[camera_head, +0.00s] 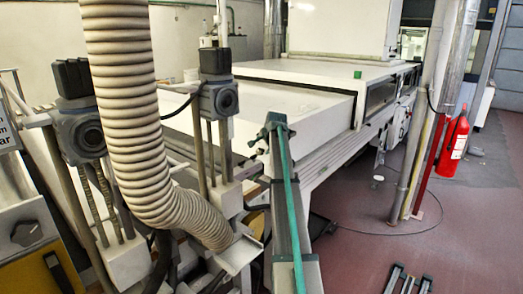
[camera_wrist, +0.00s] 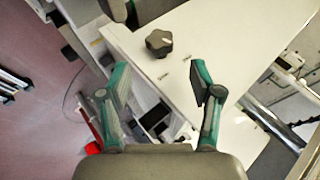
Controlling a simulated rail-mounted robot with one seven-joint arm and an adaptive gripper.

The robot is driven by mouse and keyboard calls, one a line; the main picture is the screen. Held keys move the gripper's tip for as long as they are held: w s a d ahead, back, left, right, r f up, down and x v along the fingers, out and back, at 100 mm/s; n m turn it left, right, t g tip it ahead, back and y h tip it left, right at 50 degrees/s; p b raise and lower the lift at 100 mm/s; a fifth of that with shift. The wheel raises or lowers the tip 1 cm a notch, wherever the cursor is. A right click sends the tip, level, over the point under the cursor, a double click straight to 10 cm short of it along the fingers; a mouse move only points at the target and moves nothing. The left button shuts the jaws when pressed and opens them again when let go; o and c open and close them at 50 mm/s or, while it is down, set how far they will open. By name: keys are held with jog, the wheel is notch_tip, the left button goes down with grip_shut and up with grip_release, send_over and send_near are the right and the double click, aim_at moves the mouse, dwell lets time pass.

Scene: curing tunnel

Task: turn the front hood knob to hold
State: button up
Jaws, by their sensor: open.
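The dark lobed knob (camera_wrist: 158,43) sits on a white panel (camera_wrist: 235,40) in the wrist view. A pale pointer mark on it faces right and slightly up in the picture. Small dark labels lie on the panel below and to the right of it, too small to read. My gripper (camera_wrist: 160,83) is open, with its two teal fingers spread and nothing between them. The knob lies beyond the fingertips, roughly centred between them and apart from both. I cannot make out this knob or my gripper with certainty in the head view.
A ribbed beige hose (camera_head: 125,110) crosses the left of the head view. A long white machine housing (camera_head: 300,72) runs behind a green bar (camera_head: 288,195). A red fire extinguisher (camera_head: 455,145) stands by a pole (camera_head: 430,110). Reddish floor at right is mostly clear, with a cable.

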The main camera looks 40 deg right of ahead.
jog(key=shift+v, duration=2.4)
jog(key=shift+d, duration=0.1)
